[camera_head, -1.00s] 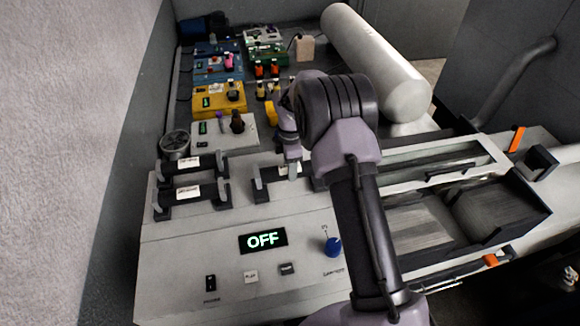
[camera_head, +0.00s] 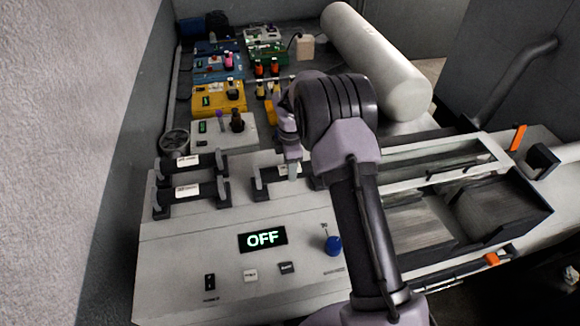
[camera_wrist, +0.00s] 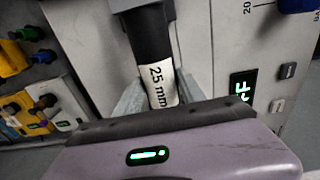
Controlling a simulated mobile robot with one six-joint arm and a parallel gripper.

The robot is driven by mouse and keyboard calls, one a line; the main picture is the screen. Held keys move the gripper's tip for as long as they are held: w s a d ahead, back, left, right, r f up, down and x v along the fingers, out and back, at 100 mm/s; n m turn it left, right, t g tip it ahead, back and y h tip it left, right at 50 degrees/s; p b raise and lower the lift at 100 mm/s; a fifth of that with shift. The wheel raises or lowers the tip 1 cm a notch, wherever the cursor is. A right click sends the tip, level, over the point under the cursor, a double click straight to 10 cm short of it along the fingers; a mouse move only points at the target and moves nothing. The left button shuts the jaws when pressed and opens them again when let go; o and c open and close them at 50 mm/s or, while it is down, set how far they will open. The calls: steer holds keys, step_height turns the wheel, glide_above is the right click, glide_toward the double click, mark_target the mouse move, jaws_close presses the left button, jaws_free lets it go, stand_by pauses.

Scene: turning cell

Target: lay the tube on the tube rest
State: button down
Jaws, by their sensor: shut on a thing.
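A black tube (camera_wrist: 150,35) with a white "25 mm" label is between my gripper's fingers in the wrist view. My gripper (camera_wrist: 158,90) is shut on it around the label. In the head view my gripper (camera_head: 291,165) points down at the tube (camera_head: 273,174), and my arm hides the tube's right part. A grey upright bracket (camera_head: 257,184) with a dark base stands at the tube's left end; I cannot tell whether the tube touches it. Two similar labelled black tubes (camera_head: 208,160) (camera_head: 208,189) lie across grey brackets to the left.
A pale control panel (camera_head: 200,255) with a lit OFF display (camera_head: 263,239) and a blue knob (camera_head: 333,245) lies in front. Coloured boxes (camera_head: 219,97) with knobs stand behind. A large grey cylinder (camera_head: 375,60) lies at the back right, and an open-topped machine bay (camera_head: 500,205) is at right.

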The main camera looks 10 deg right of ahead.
steer(key=shift+f, duration=0.3)
stand_by(0.4)
steer(key=shift+f+b, duration=0.35)
steer(key=shift+b, duration=0.1)
steer(key=shift+f, duration=0.15)
stand_by(0.5)
steer(key=c, duration=0.6)
jaws_free()
steer(key=o, duration=0.5)
steer(key=shift+c, duration=0.2)
